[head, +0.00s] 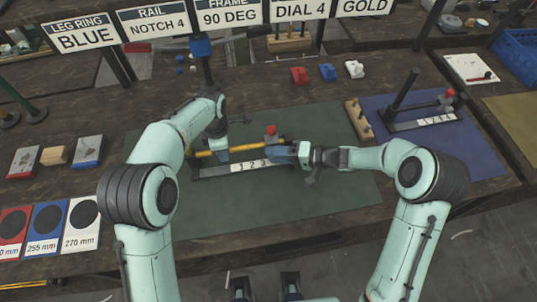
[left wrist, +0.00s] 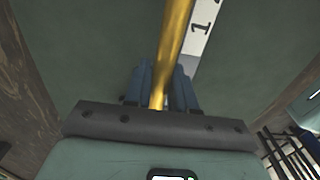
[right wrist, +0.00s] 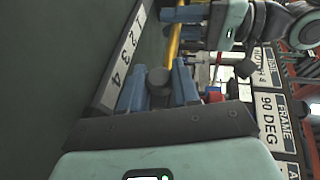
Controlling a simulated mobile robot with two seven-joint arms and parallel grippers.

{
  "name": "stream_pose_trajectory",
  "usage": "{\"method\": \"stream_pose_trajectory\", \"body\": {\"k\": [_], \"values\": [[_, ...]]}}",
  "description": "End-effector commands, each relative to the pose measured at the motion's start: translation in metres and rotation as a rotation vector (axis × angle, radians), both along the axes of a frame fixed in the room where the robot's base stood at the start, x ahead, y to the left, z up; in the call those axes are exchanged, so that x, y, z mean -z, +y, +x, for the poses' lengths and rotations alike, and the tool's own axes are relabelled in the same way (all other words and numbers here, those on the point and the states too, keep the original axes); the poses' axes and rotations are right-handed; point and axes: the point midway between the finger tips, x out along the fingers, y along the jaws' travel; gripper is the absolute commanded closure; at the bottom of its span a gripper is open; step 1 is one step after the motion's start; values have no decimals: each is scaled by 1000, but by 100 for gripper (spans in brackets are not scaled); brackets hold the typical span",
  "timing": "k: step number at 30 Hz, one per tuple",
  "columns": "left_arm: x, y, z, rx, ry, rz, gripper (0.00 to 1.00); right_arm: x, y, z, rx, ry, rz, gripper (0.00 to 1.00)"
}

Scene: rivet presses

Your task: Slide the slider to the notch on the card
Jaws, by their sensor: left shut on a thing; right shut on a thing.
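The card reading RAIL NOTCH 4 (head: 153,21) stands in the row at the back. The press on the green mat has a white number strip (head: 245,166), with digits 1 to 4 legible in the right wrist view (right wrist: 122,60). A gold bar (head: 242,147) runs above and behind the strip. My left gripper (head: 220,153) is shut on the gold bar, also seen in the left wrist view (left wrist: 172,50). My right gripper (head: 286,153) is shut on a dark round knob (right wrist: 159,79), apparently the slider's, beside the 4. Its exact seating at the notch is hidden.
A red ball (head: 270,130) stands just behind the bar. A second press with a strip (head: 422,122) stands on the blue mat (head: 480,160) at right. A wooden peg block (head: 359,120) is between them. The front green mat (head: 290,205) is clear.

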Motion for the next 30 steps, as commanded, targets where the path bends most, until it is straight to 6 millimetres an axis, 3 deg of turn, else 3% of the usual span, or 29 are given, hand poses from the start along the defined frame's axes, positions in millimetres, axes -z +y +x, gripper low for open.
{"method": "stream_pose_trajectory", "body": {"k": [4, 5, 7, 19, 30], "values": [[-1, 2, 1, -2, -2, 2, 100, 2, -1, 0, 4, 2, -4, 100], [-1, 2, 1, -3, -2, 2, 100, 2, -1, 0, 4, 2, -4, 66], [-1, 2, 1, -3, -2, 2, 100, 2, -1, 0, 4, 2, -3, 44], [-1, 1, 1, -2, -2, 0, 100, -1, -7, -2, 4, 1, -2, 44], [-1, 0, 0, -1, -2, 0, 100, -18, -75, -23, 8, 1, -5, 44]]}}
